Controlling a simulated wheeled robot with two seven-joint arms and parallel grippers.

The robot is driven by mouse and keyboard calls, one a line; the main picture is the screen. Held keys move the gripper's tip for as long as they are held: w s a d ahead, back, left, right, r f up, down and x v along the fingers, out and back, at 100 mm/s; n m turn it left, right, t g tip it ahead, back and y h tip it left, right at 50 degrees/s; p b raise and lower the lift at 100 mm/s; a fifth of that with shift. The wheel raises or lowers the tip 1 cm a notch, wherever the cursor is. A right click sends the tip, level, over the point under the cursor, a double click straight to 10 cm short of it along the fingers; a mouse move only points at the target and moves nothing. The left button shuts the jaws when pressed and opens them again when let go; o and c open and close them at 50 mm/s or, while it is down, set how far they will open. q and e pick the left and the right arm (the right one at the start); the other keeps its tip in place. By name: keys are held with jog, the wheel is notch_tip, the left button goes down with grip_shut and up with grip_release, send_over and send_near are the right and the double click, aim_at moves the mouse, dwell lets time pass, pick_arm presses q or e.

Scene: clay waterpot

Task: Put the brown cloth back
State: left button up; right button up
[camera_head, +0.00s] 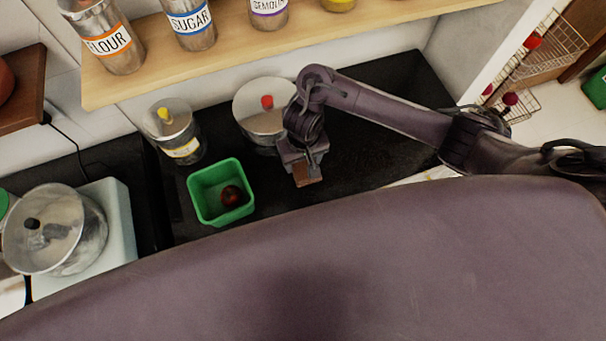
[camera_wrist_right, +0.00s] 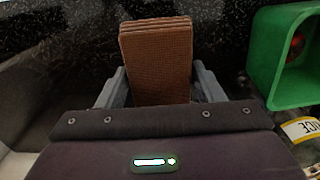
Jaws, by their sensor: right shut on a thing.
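The brown cloth (camera_wrist_right: 155,60) is a folded, layered rectangle. In the right wrist view it stands between the two fingers of my right gripper (camera_wrist_right: 155,85), which is shut on it. In the head view a small brown part of the cloth (camera_head: 306,175) shows below my right gripper (camera_head: 303,163). The gripper is over the dark countertop, just right of the green bin. I cannot tell whether the cloth touches the counter. My left gripper is not in view.
A green bin (camera_head: 205,185) holding a dark red round thing (camera_head: 232,195) stands left of the gripper. A yellow-knobbed canister (camera_head: 172,130) and a red-knobbed pot (camera_head: 255,105) stand behind. A shelf (camera_head: 200,62) with labelled jars runs above. Dark counter (camera_head: 385,140) lies clear to the right.

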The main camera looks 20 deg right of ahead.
aim_at(304, 170)
notch_tip(304, 170, down, 5)
jog(key=shift+s+r+b, duration=0.1)
jog(key=shift+b, duration=0.75)
jog(key=shift+d+f, duration=0.1)
jog(key=shift+f, duration=0.45)
notch_tip(304, 170, down, 3)
jog(key=shift+f+b, duration=0.2)
jog(key=shift+b, duration=0.15)
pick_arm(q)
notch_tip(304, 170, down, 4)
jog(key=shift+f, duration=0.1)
pick_arm(e)
jog(key=shift+f, duration=0.4)
jog(key=shift+f, duration=0.2)
jog(key=o, duration=0.9)
jog(key=shift+o, duration=0.2)
notch_tip(304, 170, up, 12)
jog(key=p, duration=0.5)
jog(key=shift+r, duration=0.2)
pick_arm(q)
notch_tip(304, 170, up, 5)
